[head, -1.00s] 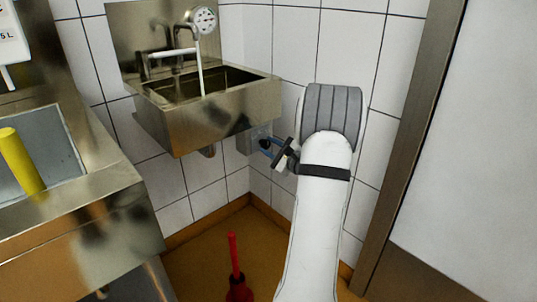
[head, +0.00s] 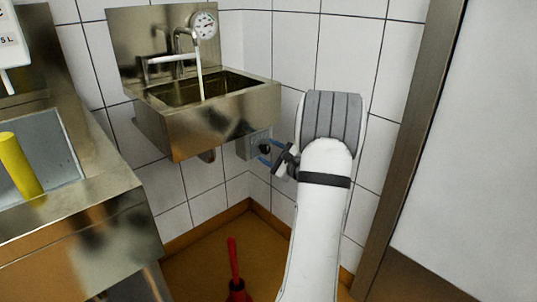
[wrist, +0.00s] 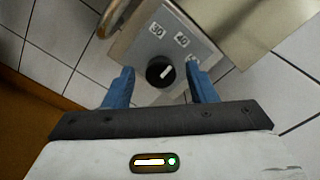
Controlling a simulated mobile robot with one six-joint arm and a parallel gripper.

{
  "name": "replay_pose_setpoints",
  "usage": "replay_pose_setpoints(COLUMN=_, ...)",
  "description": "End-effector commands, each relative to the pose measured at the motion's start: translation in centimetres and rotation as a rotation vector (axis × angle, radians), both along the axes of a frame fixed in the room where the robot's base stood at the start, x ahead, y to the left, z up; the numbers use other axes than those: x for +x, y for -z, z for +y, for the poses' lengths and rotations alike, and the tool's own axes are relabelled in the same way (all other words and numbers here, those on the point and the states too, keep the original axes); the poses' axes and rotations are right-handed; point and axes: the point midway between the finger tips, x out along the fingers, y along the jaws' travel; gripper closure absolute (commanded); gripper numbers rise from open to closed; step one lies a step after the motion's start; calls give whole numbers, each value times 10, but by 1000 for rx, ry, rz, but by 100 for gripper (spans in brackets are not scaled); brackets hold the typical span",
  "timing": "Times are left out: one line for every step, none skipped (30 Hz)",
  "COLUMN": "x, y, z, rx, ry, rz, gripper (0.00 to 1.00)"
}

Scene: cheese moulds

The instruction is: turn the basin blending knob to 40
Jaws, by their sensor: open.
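The blending knob (wrist: 160,72) is a round black knob with a white pointer line, on a grey metal box (head: 252,143) under the right side of the steel basin (head: 215,115). In the wrist view the box carries the labels 30 (wrist: 157,30) and 40 (wrist: 182,41); a further label is partly hidden by the right finger. The pointer slants up and right in the wrist view, toward the side of the partly hidden label. My gripper (wrist: 160,82) is open, its blue fingers on either side of the knob with gaps between. Nothing is held.
Water runs from the tap (head: 200,75) into the basin. A round dial gauge (head: 204,24) is on the wall above it. A steel counter with a yellow cylinder (head: 18,165) stands at the left. A red-handled tool (head: 233,262) stands on the floor below.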

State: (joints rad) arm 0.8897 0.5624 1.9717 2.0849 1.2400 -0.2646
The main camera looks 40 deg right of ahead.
Motion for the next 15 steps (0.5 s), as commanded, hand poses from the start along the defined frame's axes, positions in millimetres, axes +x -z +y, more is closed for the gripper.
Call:
replay_pose_setpoints(x=-1, y=0, z=0, rx=0, ry=0, rz=0, gripper=49)
replay_pose_setpoints(x=-2, y=-1, z=0, rx=0, ry=1, rz=-1, gripper=49)
replay_pose_setpoints(x=-4, y=-1, z=-1, rx=0, ry=1, rz=0, gripper=49)
replay_pose_setpoints(x=-7, y=-1, z=-1, rx=0, ry=1, rz=1, gripper=49)
replay_pose_setpoints(x=-11, y=-2, z=-2, rx=0, ry=2, rz=1, gripper=49)
replay_pose_setpoints(x=-17, y=-2, z=-2, rx=1, ry=2, rz=1, gripper=49)
replay_pose_setpoints(x=-22, y=-3, z=-3, rx=1, ry=3, rz=0, gripper=49)
replay_pose_setpoints(x=-27, y=-3, z=-3, rx=1, ry=4, rz=0, gripper=49)
replay_pose_setpoints(x=-35, y=-3, z=-4, rx=1, ry=4, rz=1, gripper=49)
replay_pose_setpoints(x=-40, y=-3, z=-4, rx=1, ry=4, rz=1, gripper=49)
replay_pose_setpoints(x=-45, y=-3, z=-5, rx=1, ry=4, rz=1, gripper=49)
replay_pose_setpoints(x=-52, y=-2, z=-5, rx=2, ry=5, rz=1, gripper=49)
replay_pose_setpoints(x=-57, y=-2, z=-5, rx=2, ry=4, rz=1, gripper=49)
replay_pose_setpoints(x=-61, y=-2, z=-6, rx=1, ry=2, rz=1, gripper=49)
replay_pose_setpoints(x=-66, y=-2, z=-6, rx=0, ry=3, rz=0, gripper=49)
